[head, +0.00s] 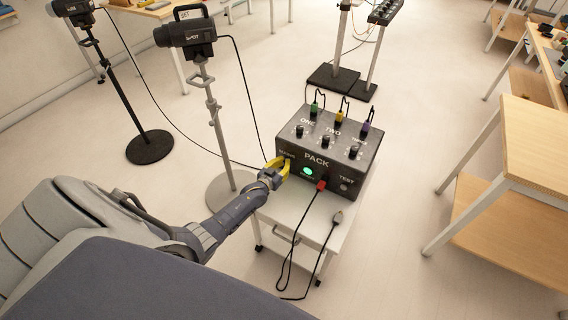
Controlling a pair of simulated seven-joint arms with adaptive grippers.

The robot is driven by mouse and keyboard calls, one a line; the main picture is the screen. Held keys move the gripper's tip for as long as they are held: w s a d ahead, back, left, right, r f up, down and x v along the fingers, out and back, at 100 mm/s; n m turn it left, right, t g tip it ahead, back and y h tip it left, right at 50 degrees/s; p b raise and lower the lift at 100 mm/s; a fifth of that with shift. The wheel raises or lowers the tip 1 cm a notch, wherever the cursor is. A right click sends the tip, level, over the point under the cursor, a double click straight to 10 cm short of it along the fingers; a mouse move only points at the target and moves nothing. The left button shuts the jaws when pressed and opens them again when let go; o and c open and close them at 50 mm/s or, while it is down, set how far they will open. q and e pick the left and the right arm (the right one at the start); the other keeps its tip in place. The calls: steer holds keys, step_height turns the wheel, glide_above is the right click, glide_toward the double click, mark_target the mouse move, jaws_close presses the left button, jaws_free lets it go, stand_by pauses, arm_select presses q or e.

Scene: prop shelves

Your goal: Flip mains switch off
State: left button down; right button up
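The dark grey power pack (330,147) sits on a small white trolley (282,218). Its front shows the word PACK, a lit green round light (308,171), a red plug (321,185) and a TEST button (344,187). The mains label is at the left of this front face. My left gripper (279,165), with yellow fingers, is right at that left part of the face and covers most of the mains switch. I cannot tell whether it touches the switch or how its fingers are set. My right gripper is not in view.
Two lamp heads on stands (188,34) rise to the left, with a cable running to the pack. A wooden table (535,145) stands at the right. Open floor lies between.

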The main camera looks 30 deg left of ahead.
arm_select(q)
steer(key=shift+w+f, duration=0.15)
steer(key=shift+w, duration=0.2)
steer(key=shift+s+f, duration=0.1)
steer(key=shift+f, duration=0.05)
steer(key=s+r, duration=0.2)
steer(key=s, duration=0.9)
steer(key=shift+s+d, duration=0.25)
steer(key=shift+s, duration=0.15)
stand_by(0.4)
